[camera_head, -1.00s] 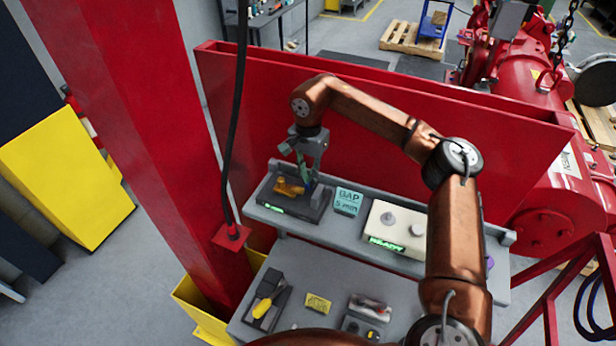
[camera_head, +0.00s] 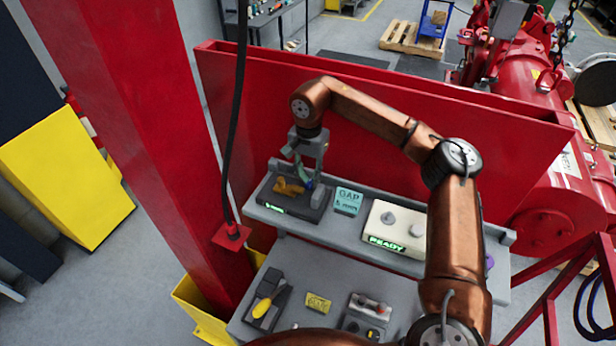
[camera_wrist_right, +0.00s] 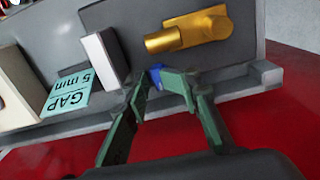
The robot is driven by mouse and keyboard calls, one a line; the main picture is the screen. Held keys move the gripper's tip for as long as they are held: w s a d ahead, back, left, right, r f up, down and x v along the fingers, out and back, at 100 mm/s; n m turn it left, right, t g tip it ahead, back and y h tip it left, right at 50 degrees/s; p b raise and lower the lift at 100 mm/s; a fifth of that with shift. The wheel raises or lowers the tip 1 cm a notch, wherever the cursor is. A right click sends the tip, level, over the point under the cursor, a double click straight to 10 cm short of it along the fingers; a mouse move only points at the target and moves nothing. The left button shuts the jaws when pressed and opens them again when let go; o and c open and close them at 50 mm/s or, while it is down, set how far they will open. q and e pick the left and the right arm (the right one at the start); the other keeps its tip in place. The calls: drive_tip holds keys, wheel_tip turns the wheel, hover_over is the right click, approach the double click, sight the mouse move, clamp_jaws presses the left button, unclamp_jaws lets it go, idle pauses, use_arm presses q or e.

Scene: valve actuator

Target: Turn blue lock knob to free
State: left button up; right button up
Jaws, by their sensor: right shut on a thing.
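The blue lock knob (camera_wrist_right: 156,74) shows in the right wrist view as a small blue piece between the fingertips. The fingers hide most of it, so how far it is turned cannot be told. In the head view my right gripper (camera_head: 306,178) points down at the dark valve unit (camera_head: 284,206). A gold handle (camera_wrist_right: 187,30) sits beside the knob, apart from the fingers. My left gripper is not in view.
A cream box with a lit "READY" label (camera_head: 386,244) is further right on the shelf. A red wall (camera_head: 400,140) rises behind. A black cable (camera_head: 232,130) hangs at the left.

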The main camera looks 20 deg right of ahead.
sight(309, 182)
drive_tip(key=shift+s, duration=0.1)
wheel_tip(309, 182, up, 12)
idle(0.6)
idle(0.4)
